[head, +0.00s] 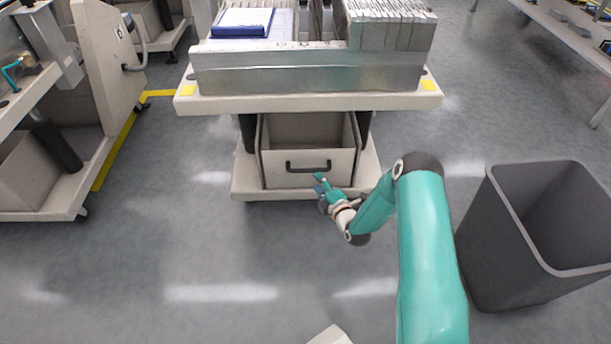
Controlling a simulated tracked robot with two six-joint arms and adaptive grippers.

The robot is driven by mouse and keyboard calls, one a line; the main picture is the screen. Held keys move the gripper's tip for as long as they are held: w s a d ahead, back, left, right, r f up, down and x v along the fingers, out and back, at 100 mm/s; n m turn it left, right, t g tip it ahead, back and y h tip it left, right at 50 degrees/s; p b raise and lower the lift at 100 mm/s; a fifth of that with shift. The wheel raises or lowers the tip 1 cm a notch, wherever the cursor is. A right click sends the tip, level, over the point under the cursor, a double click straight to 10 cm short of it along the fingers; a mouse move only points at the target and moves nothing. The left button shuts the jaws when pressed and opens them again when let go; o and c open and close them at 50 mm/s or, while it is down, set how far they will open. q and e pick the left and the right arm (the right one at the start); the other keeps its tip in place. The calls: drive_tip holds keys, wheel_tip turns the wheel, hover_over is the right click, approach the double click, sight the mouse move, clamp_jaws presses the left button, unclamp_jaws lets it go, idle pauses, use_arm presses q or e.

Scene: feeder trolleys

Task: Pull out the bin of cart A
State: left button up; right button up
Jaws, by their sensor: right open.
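A trolley (310,101) stands ahead, with a cream top and a metal rack on it. Its open-topped cream bin (340,178) sits on the lower shelf, with a black bar handle (308,167) on its front. I cannot read a letter on this trolley. My right gripper (321,183) is open just below and slightly right of the middle of the handle, close to the bin's front. I cannot tell if it touches the handle. My left gripper is not in view.
A grey waste bin (540,235) stands on the right, beside my right arm. Another trolley (40,170) with a bin stands at the left, by a yellow floor line (115,155). A table (570,35) is at the top right.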

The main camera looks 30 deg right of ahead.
sight(309, 169)
drive_tip(key=shift+b+x, duration=1.2)
drive_tip(key=shift+x, duration=2.85)
drive_tip(key=shift+a, duration=0.1)
clamp_jaws()
drive_tip(key=shift+f, duration=0.1)
